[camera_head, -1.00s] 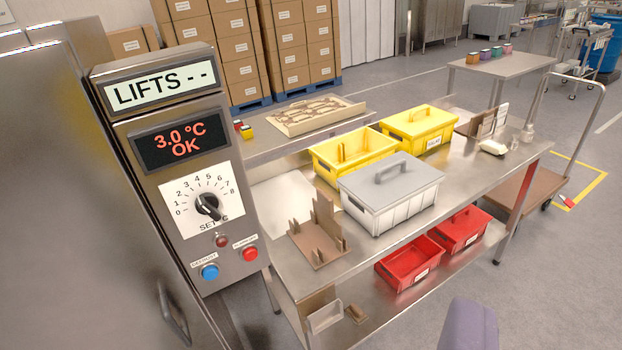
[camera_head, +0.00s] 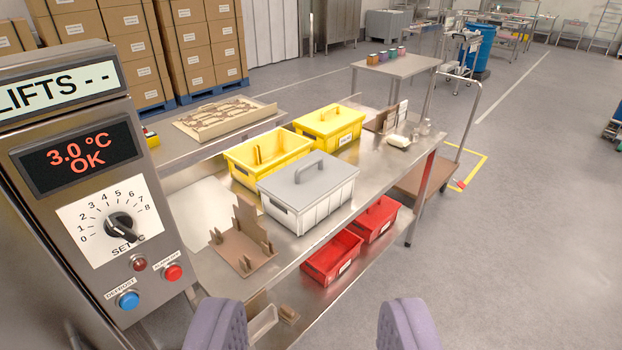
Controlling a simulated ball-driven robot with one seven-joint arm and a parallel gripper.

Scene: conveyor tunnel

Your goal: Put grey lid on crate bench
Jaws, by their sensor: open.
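The grey lid (camera_head: 304,176) with its raised handle sits on a white crate (camera_head: 310,210). The crate stands on the steel bench (camera_head: 345,208), near its middle. My gripper (camera_head: 310,330) shows at the bottom edge, its two purple fingers wide apart and nothing between them. It is in front of the bench, well short of the lid and apart from it. The text on the bench is not readable, so I cannot tell whether this is the crate bench.
An open yellow crate (camera_head: 242,174) and a lidded yellow crate (camera_head: 347,136) stand behind the white one. A brown fixture (camera_head: 238,248) stands at left. Red crates (camera_head: 328,266) sit on the lower shelf. A control panel (camera_head: 100,215) blocks the left.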

